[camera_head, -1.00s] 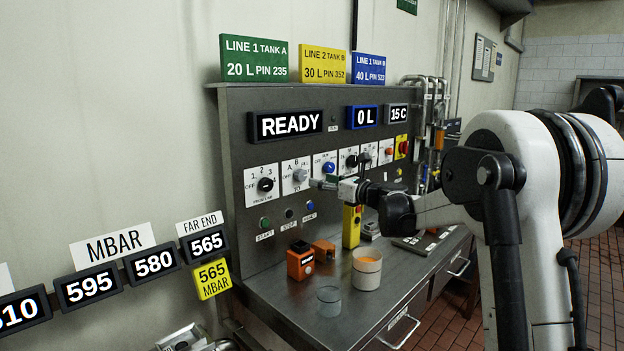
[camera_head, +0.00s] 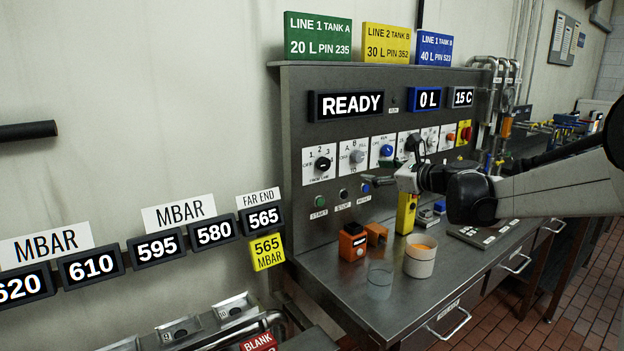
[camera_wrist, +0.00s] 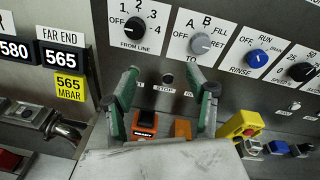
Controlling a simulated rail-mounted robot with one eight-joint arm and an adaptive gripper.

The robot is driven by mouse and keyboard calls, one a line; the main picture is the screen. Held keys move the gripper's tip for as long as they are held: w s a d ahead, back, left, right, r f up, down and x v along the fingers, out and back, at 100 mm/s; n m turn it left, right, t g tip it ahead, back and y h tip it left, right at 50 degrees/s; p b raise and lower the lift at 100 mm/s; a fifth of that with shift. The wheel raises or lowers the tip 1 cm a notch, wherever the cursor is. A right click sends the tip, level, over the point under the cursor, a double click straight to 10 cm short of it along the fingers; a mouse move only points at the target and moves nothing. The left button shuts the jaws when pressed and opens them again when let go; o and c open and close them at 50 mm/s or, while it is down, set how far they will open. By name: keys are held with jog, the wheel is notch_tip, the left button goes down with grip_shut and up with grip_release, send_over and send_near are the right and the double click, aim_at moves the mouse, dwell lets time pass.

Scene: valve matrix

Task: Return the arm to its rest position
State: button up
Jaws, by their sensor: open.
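My gripper (camera_head: 393,166) is in front of the control panel (camera_head: 297,110), near the row of dials, with its arm reaching in from the right. Its green-tipped fingers are apart and empty; they also show in the wrist view (camera_wrist: 163,82). There they point at the panel below the black FROM LINE dial (camera_wrist: 134,30) and the grey TO dial (camera_wrist: 200,43). The fingers touch neither dial. The blue RINSE dial (camera_wrist: 257,59) is to the right. The gripper covers part of the panel in the head view.
The steel bench (camera_head: 335,295) holds an orange box (camera_head: 353,242), a clear beaker (camera_head: 380,280), a cup with orange contents (camera_head: 420,262) and a yellow device (camera_head: 406,212). Pressure displays (camera_head: 157,246) line the wall at left. Pipes (camera_head: 497,100) stand right of the panel.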

jog(key=s+a+f+n+g+h, duration=0.25)
jog(key=s+n, duration=0.35)
jog(key=s, duration=0.6)
jog(key=s+a+f+n+g+h, duration=0.15)
jog(key=s+a+n, duration=0.25)
jog(key=s+n, duration=0.5)
jog(key=s+d+f+n+h, duration=0.1)
jog(key=s+f+n, duration=0.2)
jog(key=s, duration=0.5)
jog(key=s+d+f+n+g+h, duration=0.1)
jog(key=s+d+f+n+h, duration=0.1)
jog(key=s+f, duration=0.3)
jog(key=s+d+f+n+g+h, duration=0.1)
jog(key=s+d+f+n+h, duration=0.1)
jog(key=s, duration=0.8)
jog(key=f+n, duration=0.1)
jog(key=n, duration=0.1)
jog(key=shift+s+f+n, duration=0.3)
jog(key=shift+f+n, duration=0.1)
jog(key=shift+d, duration=0.1)
